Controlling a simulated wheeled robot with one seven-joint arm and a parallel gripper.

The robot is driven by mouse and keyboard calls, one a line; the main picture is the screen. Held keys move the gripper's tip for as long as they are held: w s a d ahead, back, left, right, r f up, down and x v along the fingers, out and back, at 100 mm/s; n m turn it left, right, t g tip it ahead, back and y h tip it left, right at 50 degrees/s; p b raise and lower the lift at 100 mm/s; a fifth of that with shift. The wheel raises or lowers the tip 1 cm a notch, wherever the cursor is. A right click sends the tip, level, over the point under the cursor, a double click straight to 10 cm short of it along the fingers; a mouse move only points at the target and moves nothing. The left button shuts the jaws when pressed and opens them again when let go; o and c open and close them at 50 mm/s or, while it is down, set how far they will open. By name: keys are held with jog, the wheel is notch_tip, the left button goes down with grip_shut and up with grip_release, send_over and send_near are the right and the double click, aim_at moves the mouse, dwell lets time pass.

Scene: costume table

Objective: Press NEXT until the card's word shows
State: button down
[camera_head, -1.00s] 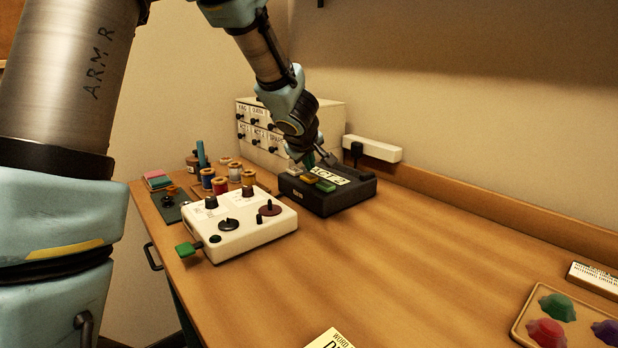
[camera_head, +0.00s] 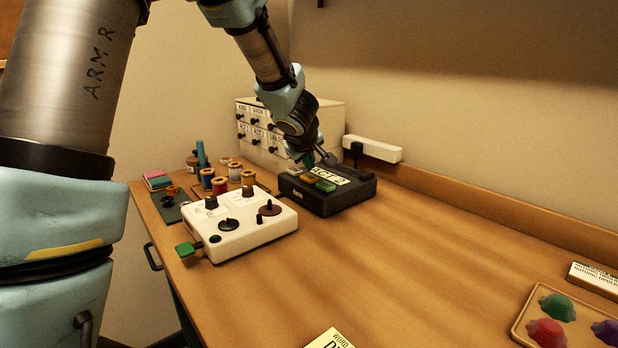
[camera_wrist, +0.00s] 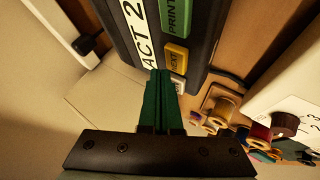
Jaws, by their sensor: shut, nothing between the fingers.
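The dark label printer (camera_head: 345,203) stands on the table by the back wall. Its display (camera_head: 329,172) reads ACT 2, and this also shows in the wrist view (camera_wrist: 147,30). The yellow NEXT button (camera_wrist: 177,56) lies between the green PRINT button (camera_wrist: 175,16) and a pale button (camera_wrist: 178,83). My gripper (camera_wrist: 158,74) is shut and empty, its green fingertips beside the NEXT and pale buttons; I cannot tell whether they touch. In the head view my gripper (camera_head: 309,163) is over the printer's far left end.
A white control box (camera_head: 245,238) with knobs stands left of the printer. Thread spools (camera_head: 220,185) and a labelled drawer cabinet (camera_head: 258,128) are behind. A tray (camera_head: 522,322) of coloured pieces is at the right. The middle of the table is clear.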

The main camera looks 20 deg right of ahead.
aim_at(309, 178)
jog(key=shift+f+b, duration=0.3)
jog(key=shift+f, duration=0.15)
jog(key=shift+f+b, duration=0.35)
jog(key=shift+f, duration=0.1)
dwell(0.6)
jog(key=shift+r, duration=0.15)
jog(key=shift+r+p, duration=0.75)
jog(key=shift+p, duration=0.3)
jog(key=shift+r, duration=0.1)
notch_tip(309, 178, up, 5)
jog(key=p, duration=0.5)
